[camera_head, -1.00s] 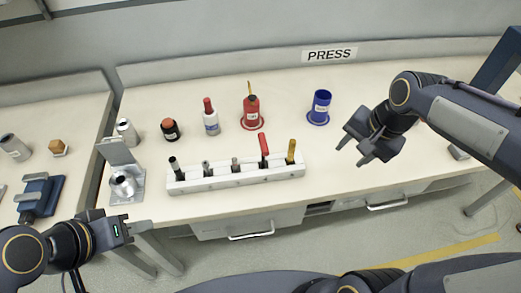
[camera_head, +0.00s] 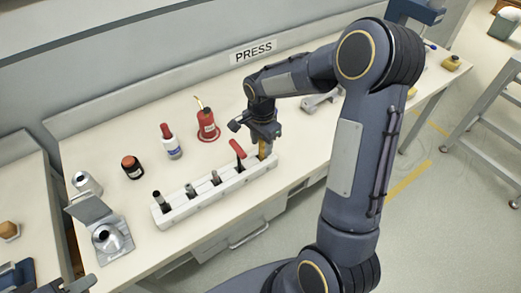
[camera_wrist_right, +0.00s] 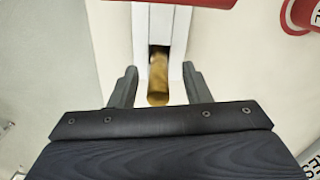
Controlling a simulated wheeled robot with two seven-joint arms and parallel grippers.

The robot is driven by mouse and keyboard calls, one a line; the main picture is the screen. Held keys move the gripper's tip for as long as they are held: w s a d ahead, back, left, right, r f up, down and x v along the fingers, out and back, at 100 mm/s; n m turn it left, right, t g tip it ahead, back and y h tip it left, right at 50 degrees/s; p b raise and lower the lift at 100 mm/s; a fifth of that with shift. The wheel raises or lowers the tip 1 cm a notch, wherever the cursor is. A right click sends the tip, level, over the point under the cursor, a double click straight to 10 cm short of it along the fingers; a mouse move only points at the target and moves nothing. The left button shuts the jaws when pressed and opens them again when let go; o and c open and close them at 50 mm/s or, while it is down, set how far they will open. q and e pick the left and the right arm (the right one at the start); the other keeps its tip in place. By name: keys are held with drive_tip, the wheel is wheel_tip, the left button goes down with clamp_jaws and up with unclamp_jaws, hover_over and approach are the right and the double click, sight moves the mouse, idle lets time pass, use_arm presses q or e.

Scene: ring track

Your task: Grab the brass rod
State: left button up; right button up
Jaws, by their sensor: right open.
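The brass rod (camera_head: 263,150) stands upright in the right end slot of a white rack (camera_head: 208,199). It also shows in the right wrist view (camera_wrist_right: 158,76). My right gripper (camera_head: 262,138) is over that end of the rack. In the right wrist view my open right fingers (camera_wrist_right: 160,78) lie on either side of the rod in the picture, with gaps on both sides and no visible contact. A dark piece at the bottom left edge looks like the tip of my left gripper (camera_head: 80,285); its jaws cannot be made out.
A red-handled tool (camera_head: 238,149) stands in the rack beside the rod, with several dark pegs further left. A metal funnel holder (camera_head: 107,236) is at the left.

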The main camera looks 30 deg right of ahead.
drive_tip(key=shift+f, duration=1.3)
clamp_jaws()
drive_tip(key=shift+r, duration=0.1)
